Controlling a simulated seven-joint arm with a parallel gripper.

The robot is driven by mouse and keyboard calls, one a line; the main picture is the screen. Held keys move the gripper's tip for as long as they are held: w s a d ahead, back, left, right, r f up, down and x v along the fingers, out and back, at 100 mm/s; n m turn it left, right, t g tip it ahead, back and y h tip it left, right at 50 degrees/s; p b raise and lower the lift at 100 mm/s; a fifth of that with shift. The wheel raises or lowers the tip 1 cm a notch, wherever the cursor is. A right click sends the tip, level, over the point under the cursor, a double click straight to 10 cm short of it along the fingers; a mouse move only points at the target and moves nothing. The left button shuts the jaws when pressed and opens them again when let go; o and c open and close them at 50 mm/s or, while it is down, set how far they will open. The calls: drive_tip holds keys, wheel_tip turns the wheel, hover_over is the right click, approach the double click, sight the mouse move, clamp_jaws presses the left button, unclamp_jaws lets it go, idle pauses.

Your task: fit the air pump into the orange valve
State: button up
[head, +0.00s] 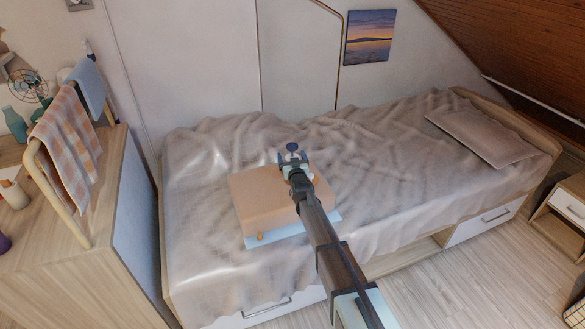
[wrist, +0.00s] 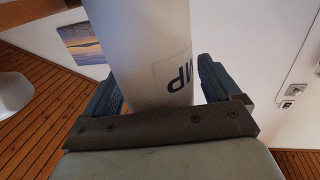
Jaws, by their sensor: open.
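The air pump is a pale grey cylinder (wrist: 150,45) with a label ending in "MP". It stands between the two fingers of my gripper (wrist: 160,85) in the wrist view. The jaws are open around it; whether either finger touches it is unclear. In the head view my gripper (head: 292,162) is over the far edge of a tan block (head: 262,200) on the bed. A small dark blue round piece (head: 292,147) shows at the fingertips, perhaps part of the pump. The pump's lower end is hidden.
The block rests on a light blue sheet (head: 328,226) on the rumpled bed cover (head: 390,165). A pillow (head: 480,137) lies at the right end. A wooden cabinet with a towel rail (head: 58,195) stands at left. The bed around the block is clear.

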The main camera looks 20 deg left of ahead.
drive_tip(key=shift+c, duration=0.3)
drive_tip(key=c, duration=1.2)
wheel_tip(320, 180, up, 10)
drive_tip(key=shift+f, duration=0.15)
